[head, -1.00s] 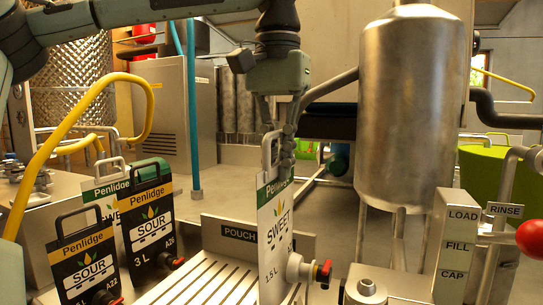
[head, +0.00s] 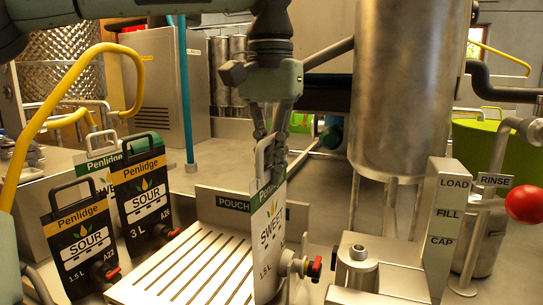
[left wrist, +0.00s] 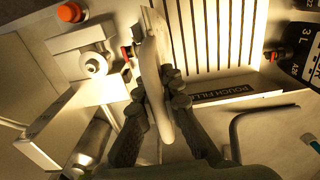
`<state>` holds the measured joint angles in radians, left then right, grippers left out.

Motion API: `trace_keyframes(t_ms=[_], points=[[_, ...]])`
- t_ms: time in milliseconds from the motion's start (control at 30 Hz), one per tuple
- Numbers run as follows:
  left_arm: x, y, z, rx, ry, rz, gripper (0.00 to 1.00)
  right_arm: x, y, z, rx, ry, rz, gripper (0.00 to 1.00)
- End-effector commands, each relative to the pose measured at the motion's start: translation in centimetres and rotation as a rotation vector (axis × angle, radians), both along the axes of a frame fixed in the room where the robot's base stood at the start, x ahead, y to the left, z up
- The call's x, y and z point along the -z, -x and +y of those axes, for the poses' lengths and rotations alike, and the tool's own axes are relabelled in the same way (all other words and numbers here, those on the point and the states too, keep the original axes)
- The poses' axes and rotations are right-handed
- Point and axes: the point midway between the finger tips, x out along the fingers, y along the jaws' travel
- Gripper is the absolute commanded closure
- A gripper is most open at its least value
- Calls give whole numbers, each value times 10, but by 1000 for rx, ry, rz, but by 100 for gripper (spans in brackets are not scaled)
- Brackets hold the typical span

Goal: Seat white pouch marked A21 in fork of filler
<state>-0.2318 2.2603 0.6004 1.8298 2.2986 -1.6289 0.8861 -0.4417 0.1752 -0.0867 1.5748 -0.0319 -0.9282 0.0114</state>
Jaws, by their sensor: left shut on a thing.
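A white pouch (head: 266,238) with a green top band reads SWEET 1.5 L; I cannot read A21 on it. In the left wrist view the pouch (left wrist: 152,75) shows nearly edge-on between the fingers (left wrist: 153,100). The filler (head: 447,220) is at the right, marked LOAD, FILL, CAP. A metal block (head: 357,268) stands right of the spout, apart from it. The right gripper is not in view.
Black SOUR pouches (head: 83,243) (head: 145,195) stand at the left, with another green-topped white pouch (head: 97,165) partly hidden behind them. The slotted tray (head: 180,275) is bare to the left of the held pouch. A steel tank (head: 405,90) and a red ball knob (head: 524,204) are at the right.

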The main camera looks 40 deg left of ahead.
Motion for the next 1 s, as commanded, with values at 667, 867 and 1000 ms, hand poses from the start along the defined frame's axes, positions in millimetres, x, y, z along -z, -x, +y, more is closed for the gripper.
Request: trace_keyframes(t_ms=[667,867,1000], points=[[5,0,0,1,0,1,100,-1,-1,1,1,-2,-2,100],[9,0,0,1,1,2,100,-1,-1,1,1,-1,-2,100],[12,0,0,0,1,2,100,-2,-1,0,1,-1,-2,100]])
